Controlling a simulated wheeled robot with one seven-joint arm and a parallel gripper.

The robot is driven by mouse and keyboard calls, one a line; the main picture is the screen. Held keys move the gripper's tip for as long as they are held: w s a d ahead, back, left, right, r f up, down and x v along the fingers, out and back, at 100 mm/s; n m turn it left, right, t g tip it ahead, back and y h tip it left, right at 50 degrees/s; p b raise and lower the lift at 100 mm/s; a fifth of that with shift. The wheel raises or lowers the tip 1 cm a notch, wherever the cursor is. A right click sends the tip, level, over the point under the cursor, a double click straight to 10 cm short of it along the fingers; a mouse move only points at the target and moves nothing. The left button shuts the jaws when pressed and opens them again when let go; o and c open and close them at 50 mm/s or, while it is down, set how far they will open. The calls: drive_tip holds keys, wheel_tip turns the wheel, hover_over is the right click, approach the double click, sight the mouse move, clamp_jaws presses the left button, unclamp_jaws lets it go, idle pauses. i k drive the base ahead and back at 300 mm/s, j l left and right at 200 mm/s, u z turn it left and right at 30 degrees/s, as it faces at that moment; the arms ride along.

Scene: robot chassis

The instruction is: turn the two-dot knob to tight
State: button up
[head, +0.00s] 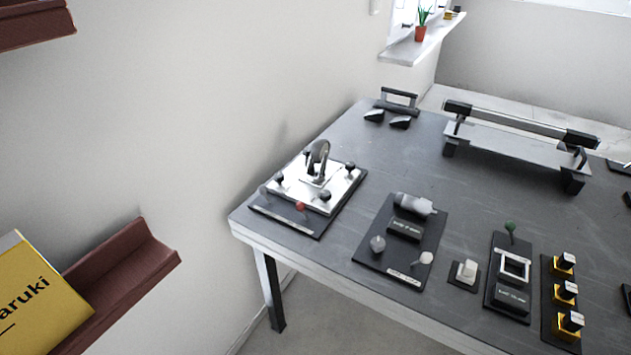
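A black strip (548,300) near the table's front right carries a column of three gold knobs with dark and white tops: the far knob (564,263), the middle knob (566,291) and the near knob (571,325). The dot marks and the tight mark are too small to make out, so I cannot tell which knob has two dots or how it is turned. My gripper is not in view.
A wall shelf (120,275) stands left.

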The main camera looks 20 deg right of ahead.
sight(350, 166)
drive_tip(key=i+j+z, duration=0.15)
drive_tip(key=z, duration=0.25)
drive_tip(key=i+j+z, duration=0.1)
drive_tip(key=j+z, duration=0.25)
drive_tip(key=i+j+z, duration=0.1)
drive_tip(key=z, duration=0.3)
